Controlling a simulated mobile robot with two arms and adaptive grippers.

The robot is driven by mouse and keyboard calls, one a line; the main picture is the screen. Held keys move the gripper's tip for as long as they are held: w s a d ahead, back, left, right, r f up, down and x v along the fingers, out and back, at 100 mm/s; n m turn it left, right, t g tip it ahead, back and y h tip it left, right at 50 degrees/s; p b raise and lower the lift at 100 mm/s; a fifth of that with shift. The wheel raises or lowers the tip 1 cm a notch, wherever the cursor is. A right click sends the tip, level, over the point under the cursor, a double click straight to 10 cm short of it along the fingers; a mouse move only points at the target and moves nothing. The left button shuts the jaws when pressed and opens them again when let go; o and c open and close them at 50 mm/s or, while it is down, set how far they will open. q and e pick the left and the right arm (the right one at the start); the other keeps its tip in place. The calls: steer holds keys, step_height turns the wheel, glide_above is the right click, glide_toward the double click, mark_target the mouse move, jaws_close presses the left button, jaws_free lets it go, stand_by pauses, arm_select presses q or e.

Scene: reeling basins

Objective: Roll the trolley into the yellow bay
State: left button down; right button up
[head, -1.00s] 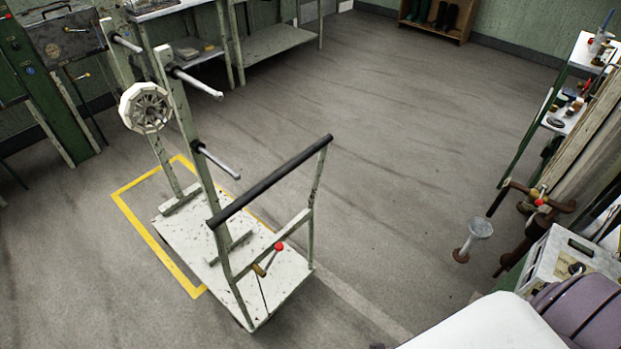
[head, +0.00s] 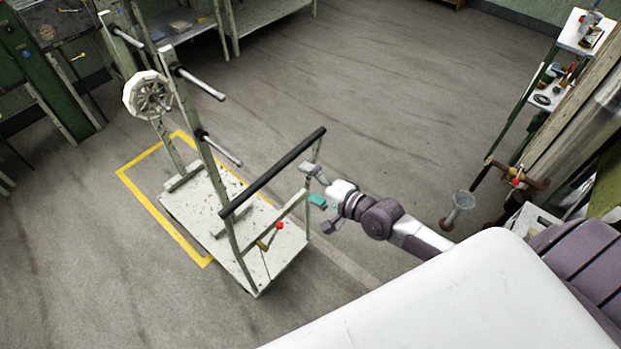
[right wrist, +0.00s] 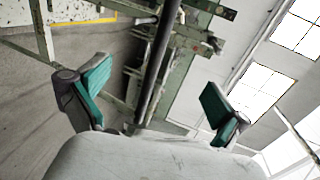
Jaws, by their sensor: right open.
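The trolley (head: 190,208) is a worn white platform with upright posts, pegs and a black push handle (head: 275,172). A white reel (head: 148,95) hangs on one of its pegs. The yellow bay outline (head: 150,207) is on the floor; the trolley's far part lies inside it and its handle end sticks out at the near right. My right gripper (head: 314,185) is open beside the handle's right end in the head view. In the right wrist view the dark handle bar (right wrist: 160,60) runs between its teal-padded fingers (right wrist: 160,98), apparently ahead of them. My left gripper is not seen.
A red-knobbed lever (head: 278,226) sits at the trolley's near end. A grey funnel-topped stand (head: 458,210) is on the floor right of my right arm. Shelves (head: 545,95) line the right side, a bench (head: 270,25) the back. The floor behind the trolley is open.

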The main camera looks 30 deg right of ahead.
mark_target(281, 170)
steer(key=b+x, duration=0.1)
steer(key=x, duration=0.2)
steer(key=b+x, duration=0.2)
steer(key=x, duration=0.2)
steer(key=b+x, duration=0.2)
steer(key=x, duration=0.1)
steer(key=shift+w+f, duration=0.15)
steer(key=shift+f, duration=0.15)
steer(key=shift+b+x, duration=0.4)
steer(key=shift+x, duration=0.55)
steer(key=shift+r, duration=0.1)
jaws_close()
